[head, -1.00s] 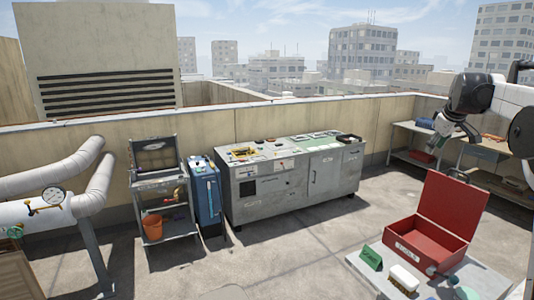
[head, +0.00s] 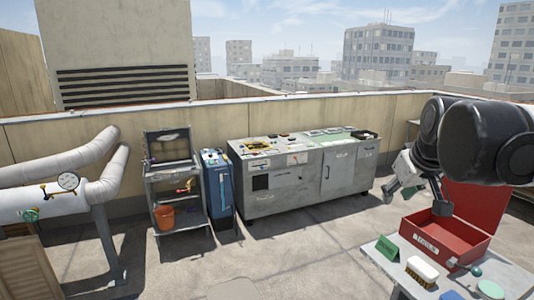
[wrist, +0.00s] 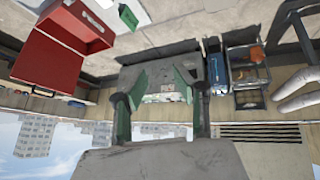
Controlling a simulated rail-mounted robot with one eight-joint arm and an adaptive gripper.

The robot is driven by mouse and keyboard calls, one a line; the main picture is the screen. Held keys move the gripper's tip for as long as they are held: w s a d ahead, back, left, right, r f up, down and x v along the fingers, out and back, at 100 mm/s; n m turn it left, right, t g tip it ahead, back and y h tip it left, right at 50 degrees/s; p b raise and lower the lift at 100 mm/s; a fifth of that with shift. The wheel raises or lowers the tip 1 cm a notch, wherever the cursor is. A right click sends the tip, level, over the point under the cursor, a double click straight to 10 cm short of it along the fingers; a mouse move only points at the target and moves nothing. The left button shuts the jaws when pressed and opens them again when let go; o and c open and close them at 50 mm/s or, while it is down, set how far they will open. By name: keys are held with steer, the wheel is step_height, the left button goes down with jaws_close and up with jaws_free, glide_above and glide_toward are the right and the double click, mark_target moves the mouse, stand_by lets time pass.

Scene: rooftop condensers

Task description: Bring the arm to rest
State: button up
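My arm reaches in from the right of the head view, above and behind the small table with the red toolbox. My gripper (head: 416,196) points down, its fingers apart with nothing between them. In the wrist view, which looks upside down, the two green-tipped fingers (wrist: 161,97) are also spread and empty. The open red toolbox (head: 452,240) is partly hidden by my arm in the head view; it shows at the upper left of the wrist view (wrist: 50,60). I cannot tell whether the gripper touches the toolbox lid.
A green block (head: 387,248), a brush (head: 422,270) and a turquoise round thing (head: 490,289) are on the small table (head: 374,257). A grey cabinet workbench (head: 300,190) stands by the wall. A shelf cart (head: 180,237) and blue unit (head: 217,188) stand left of it. The floor between is clear.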

steer(key=s+a+f+b, duration=0.1)
steer(key=s+a+f, duration=0.3)
steer(key=s+f, duration=0.4)
steer(key=s+a+f+m+b, duration=0.1)
steer(key=s+a+f+b, duration=0.1)
steer(key=s+a+f, duration=0.3)
steer(key=s+f, duration=0.4)
steer(key=s, duration=0.1)
steer(key=shift+f+m+y, duration=0.2)
steer(key=shift+m+y, duration=0.1)
steer(key=shift+y, duration=0.1)
steer(key=shift+s+a, duration=0.1)
